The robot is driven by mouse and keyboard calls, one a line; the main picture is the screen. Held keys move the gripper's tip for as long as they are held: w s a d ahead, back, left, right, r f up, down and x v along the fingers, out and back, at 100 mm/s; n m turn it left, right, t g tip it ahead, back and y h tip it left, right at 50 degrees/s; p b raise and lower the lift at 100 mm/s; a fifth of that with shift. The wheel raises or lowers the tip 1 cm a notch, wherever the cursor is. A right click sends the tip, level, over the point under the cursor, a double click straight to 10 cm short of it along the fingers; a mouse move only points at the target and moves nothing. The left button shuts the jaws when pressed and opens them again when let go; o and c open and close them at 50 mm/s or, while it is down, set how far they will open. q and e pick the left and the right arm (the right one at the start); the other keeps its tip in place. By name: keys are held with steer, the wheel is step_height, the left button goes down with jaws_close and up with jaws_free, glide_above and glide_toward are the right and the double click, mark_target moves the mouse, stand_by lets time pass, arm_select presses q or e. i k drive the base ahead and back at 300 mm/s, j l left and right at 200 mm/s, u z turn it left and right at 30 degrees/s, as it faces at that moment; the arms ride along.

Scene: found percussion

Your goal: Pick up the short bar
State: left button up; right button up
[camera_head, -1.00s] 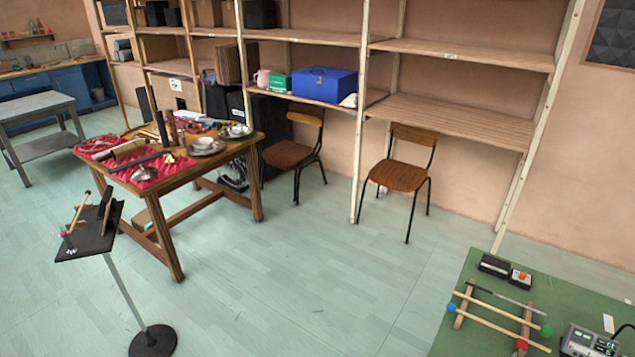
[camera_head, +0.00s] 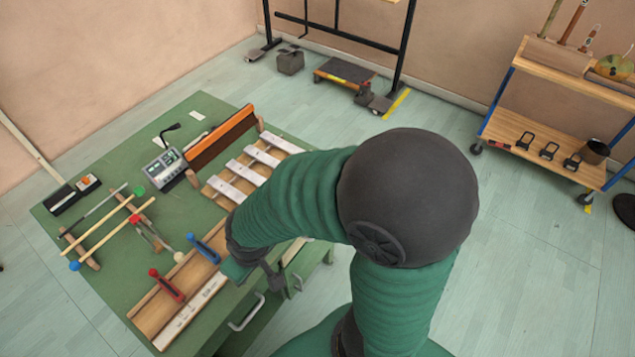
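Several silver metal bars (camera_head: 244,171) lie across a wooden frame (camera_head: 213,190) on the green table (camera_head: 120,290). They look similar in length, and I cannot tell which is the short bar. My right arm comes in from the bottom right and reaches left across the table. Its gripper (camera_head: 258,270) is low at the table's near right edge, in front of the bars and apart from them. My own forearm partly hides it, and its fingers are not clear. My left gripper is out of view.
A wooden fixture (camera_head: 155,312) with a red-handled tool (camera_head: 167,285) and a blue-handled tool (camera_head: 205,250) lies near the gripper. An orange-faced board (camera_head: 220,138) stands behind. Mallets (camera_head: 122,228) and a grey device (camera_head: 166,163) are left. A wheeled cart (camera_head: 540,140) stands right.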

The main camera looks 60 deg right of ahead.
mark_target(221, 187)
steer(key=z, duration=1.05)
steer(key=i+l+u, duration=0.15)
steer(key=u, duration=0.25)
steer(key=i+l+u, duration=0.25)
steer(key=u, duration=0.15)
steer(key=i+l+u, duration=0.15)
steer(key=l+u, duration=0.2)
